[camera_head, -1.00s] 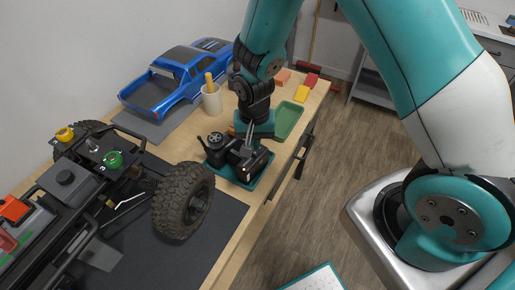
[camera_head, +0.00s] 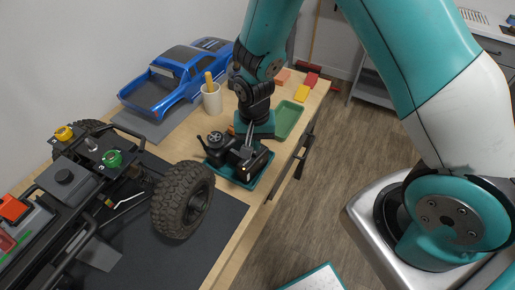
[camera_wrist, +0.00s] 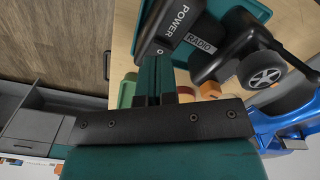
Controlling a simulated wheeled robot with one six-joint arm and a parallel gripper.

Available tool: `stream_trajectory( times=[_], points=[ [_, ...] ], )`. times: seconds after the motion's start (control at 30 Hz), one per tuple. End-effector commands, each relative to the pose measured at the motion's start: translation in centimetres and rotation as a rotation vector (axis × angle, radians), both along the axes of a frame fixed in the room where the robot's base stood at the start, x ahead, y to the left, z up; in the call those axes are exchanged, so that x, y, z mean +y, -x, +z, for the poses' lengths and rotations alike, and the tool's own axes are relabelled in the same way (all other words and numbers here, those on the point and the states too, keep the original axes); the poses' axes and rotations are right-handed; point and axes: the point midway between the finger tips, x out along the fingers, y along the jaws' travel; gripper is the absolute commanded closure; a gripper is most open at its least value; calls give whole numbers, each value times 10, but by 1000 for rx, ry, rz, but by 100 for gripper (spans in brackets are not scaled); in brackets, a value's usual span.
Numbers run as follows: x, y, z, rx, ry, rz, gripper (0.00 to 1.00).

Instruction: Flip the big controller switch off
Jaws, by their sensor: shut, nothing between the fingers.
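The black controller (camera_head: 252,165) lies in a teal tray (camera_head: 262,176) on the workbench, its wheel facing up in the head view. In the wrist view, the controller's wheel (camera_wrist: 263,76) is at the right, beside parts labelled POWER (camera_wrist: 180,20) and RADIO (camera_wrist: 202,42). My gripper (camera_head: 248,143) is shut and empty, pointing down at the controller. Its fingers (camera_wrist: 158,68) end beside the POWER-labelled part in the wrist view. I cannot tell whether they touch it. The switch lever and its position are not clear, partly hidden by the fingers.
The crawler chassis with a large tyre (camera_head: 182,200) stands at the left on a dark mat (camera_head: 215,238). The bench's right edge is close to the tray.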

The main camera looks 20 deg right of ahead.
Motion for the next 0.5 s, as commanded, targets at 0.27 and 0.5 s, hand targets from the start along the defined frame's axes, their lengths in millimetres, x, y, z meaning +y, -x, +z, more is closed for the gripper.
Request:
stream_trajectory(
  times=[0.27, 0.5],
  points=[
    [0, 0, -5, 0, 0, 0, 100],
    [0, 0, -9, 0, 0, 0, 100]
  ],
)
